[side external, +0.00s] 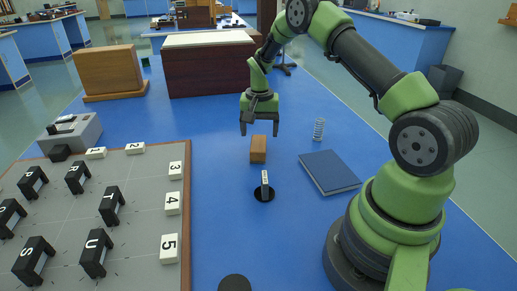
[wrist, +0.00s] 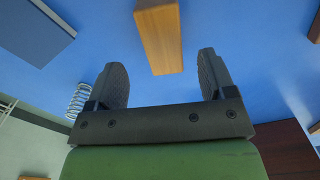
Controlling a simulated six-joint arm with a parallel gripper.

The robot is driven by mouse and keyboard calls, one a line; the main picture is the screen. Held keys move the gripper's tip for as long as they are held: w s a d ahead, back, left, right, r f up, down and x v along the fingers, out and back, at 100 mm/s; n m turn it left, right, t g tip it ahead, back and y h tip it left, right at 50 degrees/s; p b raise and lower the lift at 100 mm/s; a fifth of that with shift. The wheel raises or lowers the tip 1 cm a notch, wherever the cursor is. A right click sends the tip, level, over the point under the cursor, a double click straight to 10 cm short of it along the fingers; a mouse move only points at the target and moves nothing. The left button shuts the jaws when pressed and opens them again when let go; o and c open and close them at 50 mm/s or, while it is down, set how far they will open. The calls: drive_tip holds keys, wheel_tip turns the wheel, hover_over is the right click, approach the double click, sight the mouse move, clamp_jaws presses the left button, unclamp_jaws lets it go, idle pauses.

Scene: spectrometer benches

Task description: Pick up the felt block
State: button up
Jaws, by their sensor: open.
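A small orange-brown block (side external: 258,149) with a wood-like grain stands on the blue bench top. My gripper (side external: 259,131) points down just above and behind it, open and empty. In the wrist view the same block (wrist: 160,34) lies ahead of the gap between the two dark fingers (wrist: 161,68), touching neither. I cannot tell from texture which block is felt.
A black disc with an upright white-labelled piece (side external: 265,185) stands in front of the orange-brown block. A blue book (side external: 329,171) and a metal spring (side external: 319,129) lie to the right. A grey board (side external: 145,222) with black brackets and numbered tiles fills the left.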

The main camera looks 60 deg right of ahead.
sight(258, 143)
drive_tip(key=f, duration=0.6)
drive_tip(key=shift+w, duration=0.2)
drive_tip(key=shift+c, duration=0.2)
drive_tip(key=c, duration=1)
